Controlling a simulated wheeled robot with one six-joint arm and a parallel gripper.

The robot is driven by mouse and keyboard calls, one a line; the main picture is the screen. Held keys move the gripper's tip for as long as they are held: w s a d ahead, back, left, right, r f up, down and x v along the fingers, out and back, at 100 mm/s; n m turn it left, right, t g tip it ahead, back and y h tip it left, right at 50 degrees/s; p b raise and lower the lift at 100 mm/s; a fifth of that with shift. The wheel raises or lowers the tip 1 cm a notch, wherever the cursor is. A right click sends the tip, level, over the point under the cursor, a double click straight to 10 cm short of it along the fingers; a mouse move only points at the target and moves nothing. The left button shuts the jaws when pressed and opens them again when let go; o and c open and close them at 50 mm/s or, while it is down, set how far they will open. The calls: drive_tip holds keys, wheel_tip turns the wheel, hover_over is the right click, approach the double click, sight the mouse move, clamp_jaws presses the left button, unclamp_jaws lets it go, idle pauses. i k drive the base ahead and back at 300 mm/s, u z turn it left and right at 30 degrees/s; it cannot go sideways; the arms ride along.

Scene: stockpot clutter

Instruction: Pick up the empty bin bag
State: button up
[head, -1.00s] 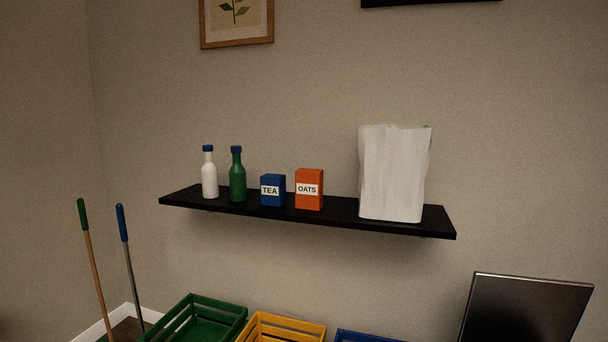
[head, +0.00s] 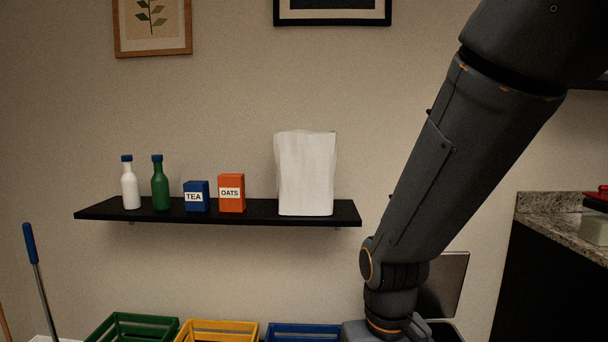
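A white bag (head: 305,175) stands upright and open-topped at the right end of the black wall shelf (head: 345,214); it looks like the bin bag. Whether it is empty cannot be seen. My arm comes in from the upper right and reaches down to the right of the shelf. Its lower end is at the bottom edge of the head view, near the blue crate, and the gripper's fingers are out of frame. Nothing touches the bag.
On the shelf, left of the bag, stand a white bottle (head: 130,187), a green bottle (head: 160,187), a blue TEA box (head: 196,203) and an orange OATS box (head: 231,203). Green (head: 130,322), yellow (head: 220,326) and blue (head: 300,328) crates lie below. A stone counter (head: 565,222) is at right.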

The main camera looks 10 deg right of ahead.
sight(306, 161)
drive_tip(key=u, duration=1.75)
drive_tip(key=i, duration=1.05)
drive_tip(key=z, duration=2.25)
